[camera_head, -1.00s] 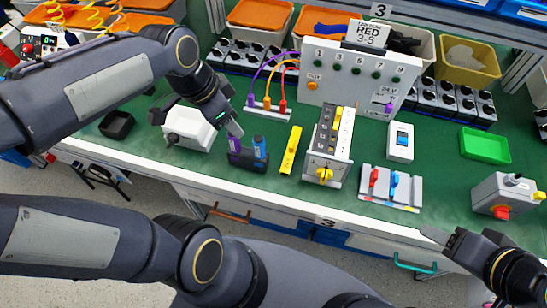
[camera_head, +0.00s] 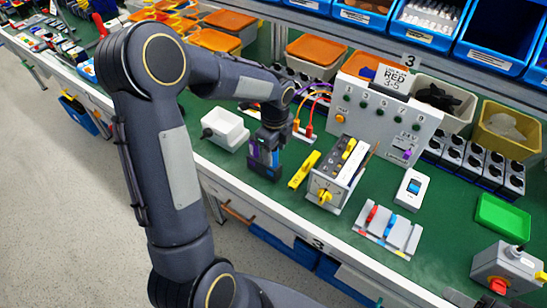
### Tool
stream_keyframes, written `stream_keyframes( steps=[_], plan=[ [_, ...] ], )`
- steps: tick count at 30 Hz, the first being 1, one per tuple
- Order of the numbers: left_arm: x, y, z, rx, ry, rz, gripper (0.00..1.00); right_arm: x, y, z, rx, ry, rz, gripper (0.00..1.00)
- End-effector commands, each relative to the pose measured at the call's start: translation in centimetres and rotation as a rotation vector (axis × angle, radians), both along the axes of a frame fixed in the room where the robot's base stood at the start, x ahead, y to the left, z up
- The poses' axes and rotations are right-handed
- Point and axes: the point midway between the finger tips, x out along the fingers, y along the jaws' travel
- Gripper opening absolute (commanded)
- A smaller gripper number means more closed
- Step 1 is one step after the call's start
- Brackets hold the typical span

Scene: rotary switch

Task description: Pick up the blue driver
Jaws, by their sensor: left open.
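A small dark holder (camera_head: 263,171) stands on the green bench top near its front edge. A blue upright piece, which looks like the blue driver (camera_head: 276,158), shows in it, with a purple part beside it on the left. My left gripper (camera_head: 266,152) points straight down over the holder. Its fingers are open and very close around or beside the blue piece; whether they touch it is hidden. The driver's upper part is covered by the gripper.
A white box (camera_head: 225,130) stands left of the holder, and a yellow bar (camera_head: 304,170) lies close to its right. A grey switch box with a yellow knob (camera_head: 337,175) is further right. Behind are a white panel (camera_head: 385,115) and cables.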

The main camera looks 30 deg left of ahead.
Motion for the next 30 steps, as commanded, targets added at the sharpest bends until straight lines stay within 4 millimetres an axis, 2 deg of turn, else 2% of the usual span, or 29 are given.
stream_keyframes(
  steps=[3,6,13,24,30],
  plan=[
    [-0.1,0.0,-1.6,-0.001,0.003,0.001,0.51,0.0,0.0,0.2,0.0,0.0,0.0,0.54],
    [-0.1,0.0,-2.2,-0.001,0.001,0.002,0.51,0.0,0.0,0.2,0.0,0.0,0.0,0.54],
    [0.0,0.0,-2.3,0.0,-0.001,0.003,0.51,0.0,0.0,0.2,0.0,0.0,0.0,0.54],
    [0.0,0.0,-2.3,0.0,-0.001,0.003,0.02,0.0,0.0,0.2,0.0,0.0,0.0,0.54],
    [0.0,0.0,-2.2,0.0,-0.002,0.003,0.01,0.0,0.0,0.2,0.0,0.0,0.0,0.54]
  ],
)
